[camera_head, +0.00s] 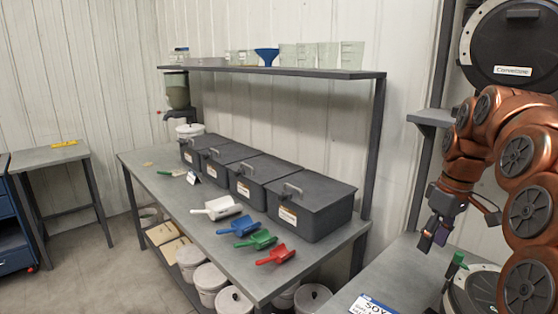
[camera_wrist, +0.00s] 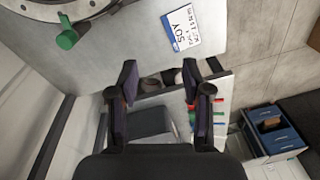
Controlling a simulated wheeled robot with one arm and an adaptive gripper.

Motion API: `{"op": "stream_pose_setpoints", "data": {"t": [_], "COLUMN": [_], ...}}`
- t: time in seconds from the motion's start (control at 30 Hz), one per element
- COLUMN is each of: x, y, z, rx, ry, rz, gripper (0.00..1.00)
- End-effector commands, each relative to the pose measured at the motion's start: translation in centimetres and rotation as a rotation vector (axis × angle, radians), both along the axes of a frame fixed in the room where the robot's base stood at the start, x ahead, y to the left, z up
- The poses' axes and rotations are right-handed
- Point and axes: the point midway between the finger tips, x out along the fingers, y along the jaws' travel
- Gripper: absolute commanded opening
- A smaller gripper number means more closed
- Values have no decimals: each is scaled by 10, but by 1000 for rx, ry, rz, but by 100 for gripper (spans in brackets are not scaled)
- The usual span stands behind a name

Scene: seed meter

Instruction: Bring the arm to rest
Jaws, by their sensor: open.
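My arm, copper-coloured with dark joint caps, stands folded at the right of the head view. My gripper (camera_head: 434,232) hangs from it, pointing down, above the grey side table at lower right. In the wrist view my gripper (camera_wrist: 158,85) shows its two dark fingers wide apart with nothing between them. The fingers touch nothing that I can see.
Close by are a round machine with a green-handled lever (camera_head: 454,265) and a SOY card (camera_head: 372,306). The long bench (camera_head: 200,222) holds lidded grey bins (camera_head: 310,205) and scoops (camera_head: 276,255). A shelf (camera_head: 270,71) carries beakers. A round black hopper (camera_head: 510,45) stands behind my arm.

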Motion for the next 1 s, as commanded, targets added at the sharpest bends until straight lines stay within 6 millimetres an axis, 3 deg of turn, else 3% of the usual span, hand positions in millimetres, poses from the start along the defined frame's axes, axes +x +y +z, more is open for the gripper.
{"op": "stream_pose_setpoints", "data": {"t": [0.2,0.5,1.0], "x": [-36,-97,-217], "y": [47,98,147], "z": [-6,-27,-81], "rx": [-4,-23,-80], "ry": [29,80,155], "rz": [-20,-79,-246], "gripper": [49,49,49]}}
